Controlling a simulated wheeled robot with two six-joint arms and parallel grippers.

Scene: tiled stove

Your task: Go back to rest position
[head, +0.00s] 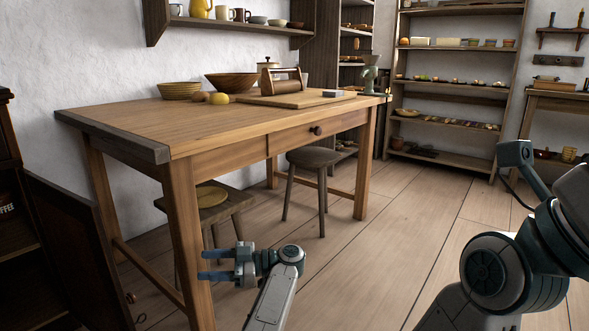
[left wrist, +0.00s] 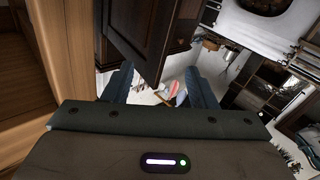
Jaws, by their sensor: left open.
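My left gripper (head: 204,264) is low in front of the wooden table, beside its near front leg, with its fingers pointing left. It is open, with nothing between the fingers. In the left wrist view its two fingers (left wrist: 158,86) stand apart, and a dark panelled door (left wrist: 145,30) shows beyond them. My right arm's links fill the right side of the head view, but the right gripper is not in view.
The wooden table (head: 230,122) bears bowls and a wooden box-like thing. A stool (head: 314,157) and a lower seat (head: 232,203) stand under it. An open dark cabinet door (head: 75,250) is at left. Floor (head: 400,225) at centre right is clear.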

